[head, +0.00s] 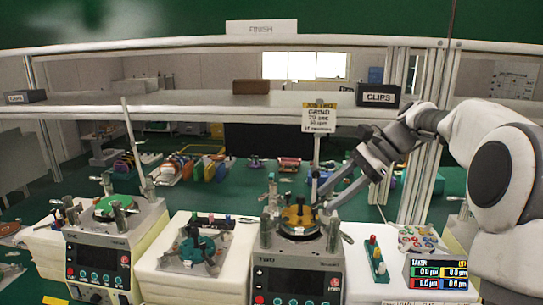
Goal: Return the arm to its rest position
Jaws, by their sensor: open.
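My arm comes in from the right edge, in front of the upright frame post. My gripper (322,196) points left and down, its two fingers spread apart with nothing seen between them. In the picture it lies just right of and above the amber disc (297,215) on the lapping machine marked TWO (299,270). I cannot tell whether a finger touches the thin sign post behind it.
A second lapping machine with a green plate (113,207) stands at left. Between them is a teal fixture (195,250). A green peg strip (377,262), a puck tray (418,238) and a readout box (438,275) sit at right. A shelf (200,104) crosses above, holding a CLIPS box (378,97).

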